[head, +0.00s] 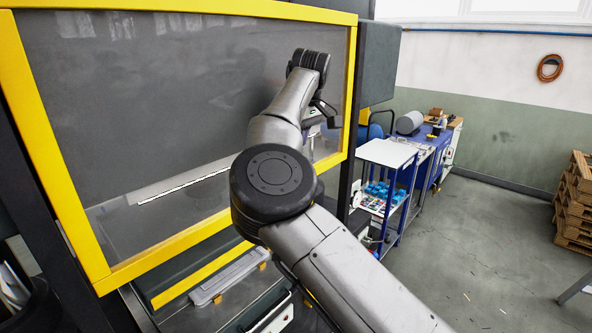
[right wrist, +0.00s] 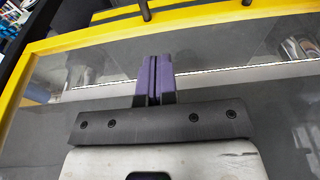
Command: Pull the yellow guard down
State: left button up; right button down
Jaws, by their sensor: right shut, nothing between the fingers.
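The yellow guard is a yellow frame (head: 185,240) around a large see-through grey panel in the head view. Its lower bar slants up to the right, partly hidden behind my right arm. In the right wrist view the yellow bar (right wrist: 85,40) crosses the top, and two dark posts (right wrist: 145,10), perhaps of a handle, stand at the top edge. My right gripper (right wrist: 153,78) has its purple fingers together and empty. It is in front of the panel, with its tips short of the yellow bar in that picture. My left gripper is not in view.
A white-topped cart (head: 388,152) with blue items stands right of the machine, with a blue workbench (head: 435,150) behind it. Wooden pallets (head: 577,200) are stacked at far right. The grey floor between is mostly open. A second yellow strip (head: 200,275) lies below the guard.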

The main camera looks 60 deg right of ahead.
jog(key=p+x, duration=0.1)
jog(key=x, duration=0.3)
jog(key=p+x, duration=0.1)
jog(key=x, duration=0.2)
jog(key=s+p+x, duration=0.1)
jog(key=x, duration=0.3)
jog(key=shift+f, duration=0.4)
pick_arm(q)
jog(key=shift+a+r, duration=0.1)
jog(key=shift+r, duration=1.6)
pick_arm(e)
jog(key=shift+s+f, duration=0.1)
jog(key=shift+f, duration=0.8)
